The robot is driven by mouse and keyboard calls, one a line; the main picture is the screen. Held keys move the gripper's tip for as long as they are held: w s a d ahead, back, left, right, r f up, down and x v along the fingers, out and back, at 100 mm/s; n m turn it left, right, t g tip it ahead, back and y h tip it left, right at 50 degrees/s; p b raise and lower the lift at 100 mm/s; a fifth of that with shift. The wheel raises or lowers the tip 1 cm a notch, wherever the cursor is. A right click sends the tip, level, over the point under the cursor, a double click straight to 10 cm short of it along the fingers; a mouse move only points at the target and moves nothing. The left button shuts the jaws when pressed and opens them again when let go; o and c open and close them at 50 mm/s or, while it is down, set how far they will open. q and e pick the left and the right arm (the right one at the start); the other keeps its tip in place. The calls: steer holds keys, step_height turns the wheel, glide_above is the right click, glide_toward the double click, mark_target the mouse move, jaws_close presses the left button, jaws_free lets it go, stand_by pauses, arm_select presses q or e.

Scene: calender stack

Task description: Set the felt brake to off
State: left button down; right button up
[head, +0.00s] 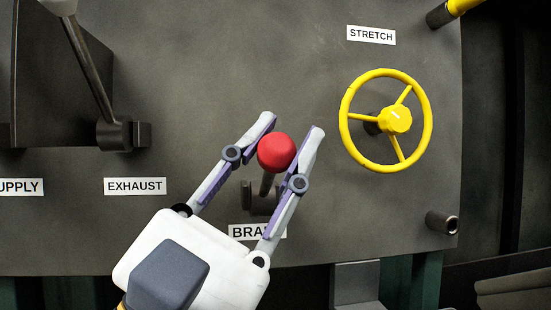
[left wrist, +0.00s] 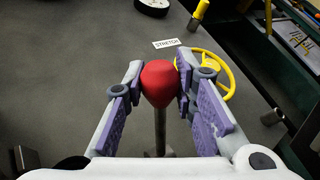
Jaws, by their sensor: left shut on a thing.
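The brake lever has a red ball knob (head: 277,154) on a short dark stem, above a partly covered label (head: 246,232) whose visible letters start "BRA". My left gripper (head: 285,140) reaches up from below, with one finger on each side of the knob, and is shut on it. In the left wrist view the red knob (left wrist: 159,84) sits between the purple-padded fingers, with the lever's stem (left wrist: 160,130) running down below it. The lever's base is partly hidden behind a finger in the head view. My right gripper is not in view.
A yellow handwheel (head: 396,121) marked STRETCH (head: 371,35) stands to the right of the brake lever. A dark lever mechanism (head: 115,134) above the EXHAUST label (head: 135,186) is to the left. A short metal stub (head: 442,223) sticks out at lower right. Bare panel lies above the knob.

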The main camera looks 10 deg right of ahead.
arm_select(q)
steer(key=shift+f, duration=0.1)
steer(key=c, duration=1.3)
jaws_free()
steer(key=v, duration=1.2)
